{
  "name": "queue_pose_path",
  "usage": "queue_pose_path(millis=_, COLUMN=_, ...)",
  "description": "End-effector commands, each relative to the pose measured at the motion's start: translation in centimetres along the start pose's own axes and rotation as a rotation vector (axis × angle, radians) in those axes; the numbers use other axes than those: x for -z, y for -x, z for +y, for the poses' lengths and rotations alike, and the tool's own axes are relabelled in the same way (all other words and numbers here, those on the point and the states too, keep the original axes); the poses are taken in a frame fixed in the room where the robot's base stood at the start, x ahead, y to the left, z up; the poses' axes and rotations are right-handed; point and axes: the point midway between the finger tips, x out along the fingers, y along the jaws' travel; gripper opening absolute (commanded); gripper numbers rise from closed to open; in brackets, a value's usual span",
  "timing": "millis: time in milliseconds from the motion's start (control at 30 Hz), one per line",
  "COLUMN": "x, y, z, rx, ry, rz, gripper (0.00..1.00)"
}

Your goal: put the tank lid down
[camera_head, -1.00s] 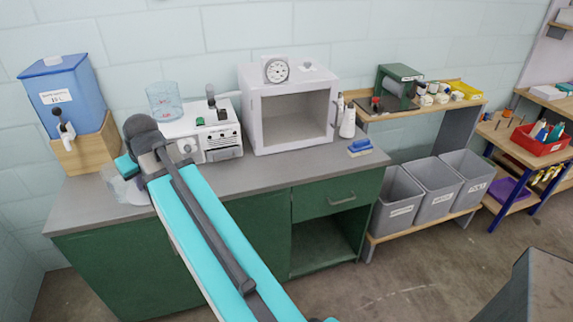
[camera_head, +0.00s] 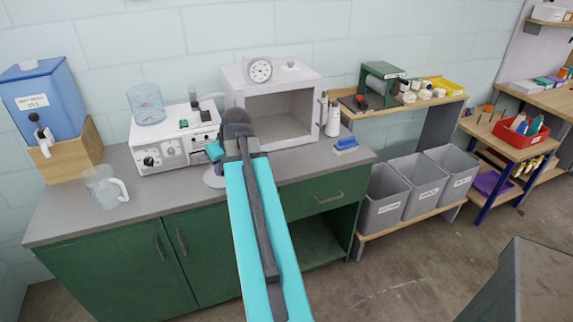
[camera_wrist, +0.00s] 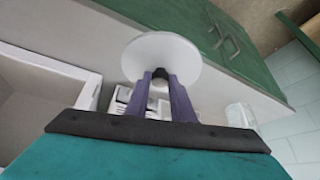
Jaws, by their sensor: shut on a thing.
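The tank lid (camera_wrist: 160,55) is a white round disc with a dark knob. My gripper (camera_wrist: 160,78) is shut on that knob in the wrist view, its two purple-grey fingers on either side. In the head view the lid (camera_head: 213,180) shows as a pale edge left of my arm, over the grey counter (camera_head: 75,226) in front of the white machine (camera_head: 170,145). My arm hides the rest of it and most of the gripper. I cannot tell whether the lid touches the counter. A clear bluish tank (camera_head: 147,104), open at the top, sits on the machine.
A clear jug (camera_head: 102,188) stands on the counter at left, near the blue water dispenser (camera_head: 45,97). An open-fronted white cabinet (camera_head: 272,74) with a dial stands behind my arm. A blue brush (camera_head: 345,145) lies to its right. Bare counter lies between jug and arm.

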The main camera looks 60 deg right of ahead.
Motion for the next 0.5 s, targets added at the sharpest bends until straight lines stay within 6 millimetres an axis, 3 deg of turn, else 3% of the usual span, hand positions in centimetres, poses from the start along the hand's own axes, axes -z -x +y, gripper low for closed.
queue_pose_path(millis=100, x=-1.6, y=0.1, z=3.4, rx=-0.012, ry=-0.026, rz=0.003, gripper=0.0)
queue_pose_path(millis=500, x=-7.5, y=1.1, z=13.2, rx=-0.05, ry=-0.094, rz=0.015, gripper=0.0)
